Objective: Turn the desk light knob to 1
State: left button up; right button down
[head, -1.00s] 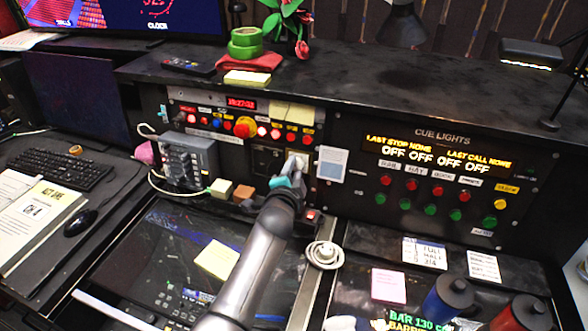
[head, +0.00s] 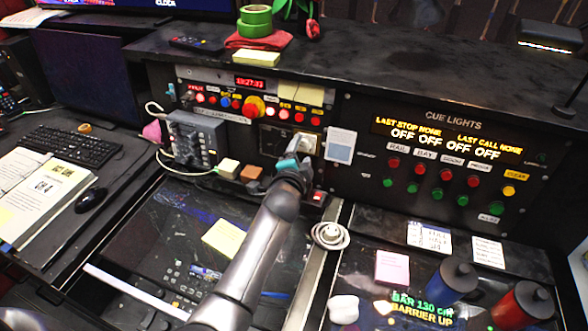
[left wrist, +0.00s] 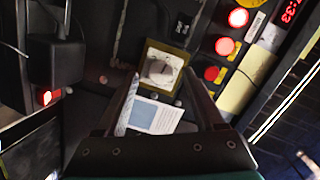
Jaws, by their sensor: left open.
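The desk light knob (left wrist: 159,69) is a grey knob on a square cream plate (left wrist: 178,58) with a yellowish edge, upper middle in the left wrist view. In the head view the plate (head: 308,145) shows on the console's upright panel, and the knob is largely hidden by my gripper. My left gripper (left wrist: 163,76) is open, one finger either side of the knob in the picture; I cannot tell whether they touch it. In the head view my left gripper (head: 297,152), with teal parts, is right in front of the plate. Markings around the knob are too small to read.
A white-blue card (head: 341,146) is right of the plate. Lit red buttons and a yellow-red knob (head: 253,107) are up-left. A grey box (head: 197,139) with cables stands left. The cue lights panel (head: 450,117) is right.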

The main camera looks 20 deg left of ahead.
pick_arm(q)
jog(key=p+v, duration=0.1)
jog(key=v, duration=1.3)
jog(key=shift+s, duration=0.25)
jog(key=shift+r, duration=0.1)
